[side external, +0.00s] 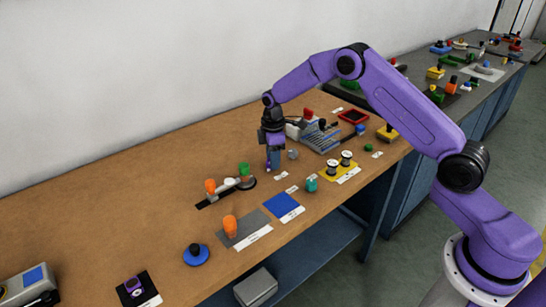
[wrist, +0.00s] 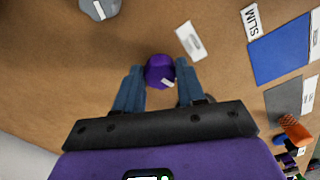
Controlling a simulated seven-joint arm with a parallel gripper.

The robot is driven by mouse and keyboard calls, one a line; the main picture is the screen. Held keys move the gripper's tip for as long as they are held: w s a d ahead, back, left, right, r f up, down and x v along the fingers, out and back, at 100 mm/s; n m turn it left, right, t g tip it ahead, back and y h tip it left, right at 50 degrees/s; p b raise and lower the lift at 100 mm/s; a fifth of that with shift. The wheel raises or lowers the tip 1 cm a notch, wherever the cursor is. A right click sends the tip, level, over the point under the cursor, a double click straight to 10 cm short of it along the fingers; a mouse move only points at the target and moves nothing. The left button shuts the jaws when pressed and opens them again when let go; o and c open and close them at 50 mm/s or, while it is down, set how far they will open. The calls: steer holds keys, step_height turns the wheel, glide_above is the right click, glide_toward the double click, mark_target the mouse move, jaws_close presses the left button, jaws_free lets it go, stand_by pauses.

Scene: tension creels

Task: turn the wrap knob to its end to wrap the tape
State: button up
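My gripper (side external: 273,168) points down over the wooden table in the side view, with its fingertips near the tabletop. In the wrist view its two blue-grey fingers (wrist: 160,78) stand apart. A purple knob (wrist: 159,70) with a small white mark fills the gap between the fingertips. I cannot tell whether the fingers press on it. No label that I can read names this knob as the wrap knob, and no tape is clearly seen. In the side view the knob is mostly hidden by the fingers.
A grey faceted knob (side external: 292,154) stands close to the right of my gripper; a blue mat (side external: 284,207) lies in front. A grey rack (side external: 320,138) is behind to the right, and an orange-and-green-knobbed fixture (side external: 229,184) is to the left.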

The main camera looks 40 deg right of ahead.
steer(key=c, duration=0.4)
steer(key=shift+c, duration=0.2)
steer(key=m, duration=0.4)
steer(key=shift+m, duration=0.3)
steer(key=m, duration=0.5)
steer(key=shift+s+a, duration=0.1)
steer(key=m, duration=0.6)
steer(key=shift+a+m, duration=0.15)
steer(key=shift+m, duration=0.25)
steer(key=m, duration=0.5)
steer(key=shift+m, duration=0.3)
